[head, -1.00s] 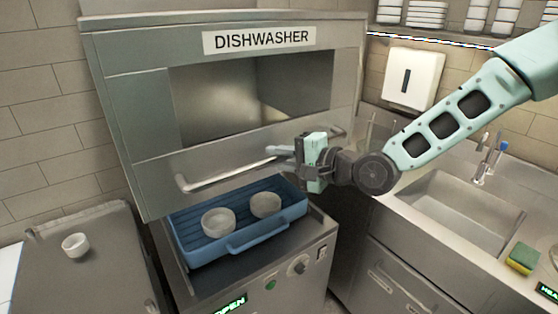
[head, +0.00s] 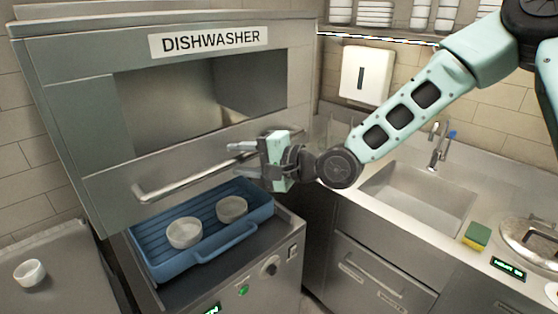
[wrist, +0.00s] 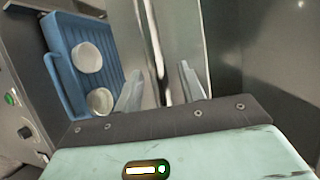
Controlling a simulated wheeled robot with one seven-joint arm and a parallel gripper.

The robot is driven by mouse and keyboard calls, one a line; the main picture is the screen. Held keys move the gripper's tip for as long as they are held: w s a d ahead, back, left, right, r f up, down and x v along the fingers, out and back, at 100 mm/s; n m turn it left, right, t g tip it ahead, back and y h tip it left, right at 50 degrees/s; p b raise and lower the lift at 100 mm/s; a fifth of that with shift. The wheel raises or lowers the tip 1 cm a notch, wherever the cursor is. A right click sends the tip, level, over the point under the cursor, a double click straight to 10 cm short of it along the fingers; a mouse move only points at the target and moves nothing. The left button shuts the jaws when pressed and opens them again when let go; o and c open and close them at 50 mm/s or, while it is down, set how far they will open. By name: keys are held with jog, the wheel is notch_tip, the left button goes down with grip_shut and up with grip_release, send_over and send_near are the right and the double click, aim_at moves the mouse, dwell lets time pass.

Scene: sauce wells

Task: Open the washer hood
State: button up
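The washer hood (head: 110,185) is a steel box with a window, labelled DISHWASHER. It stands raised, with a clear gap above the blue rack (head: 160,269). Its bar handle (head: 185,181) runs along the lower front. My gripper (head: 240,147) is at the right part of the handle. In the wrist view, the two fingers (wrist: 158,85) stand apart, with the handle (wrist: 153,40) seen between them. I cannot tell whether they touch it. The rack holds two white bowls, one at left (head: 184,232) and one at right (head: 231,209).
A sink (head: 420,195) with a tap is to the right, with a sponge (head: 477,236) and a lidded pot (head: 530,240) on the counter. A small white cup (head: 29,272) stands on the left counter. A dispenser (head: 364,75) hangs on the back wall.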

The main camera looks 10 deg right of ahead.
jog(key=b+v, duration=0.1)
jog(key=v, duration=1.5)
jog(key=shift+d+b, duration=0.25)
jog(key=shift+b, duration=0.1)
jog(key=shift+s, duration=0.1)
jog(key=s+a+f+n+g+h+b, duration=0.1)
jog(key=s+f+n+g+h, duration=0.2)
jog(key=f, duration=0.4)
jog(key=s+a+f+n+g+h+b, duration=0.1)
jog(key=s+f+n+g+h, duration=0.15)
jog(key=f+n+h, duration=0.35)
jog(key=s+d+n+g+h+b, duration=0.1)
jog(key=s+n+g+h+b, duration=0.2)
jog(key=s, duration=1.3)
jog(key=n, duration=0.3)
jog(key=shift+s+d+h, duration=0.15)
jog(key=shift+h, duration=0.25)
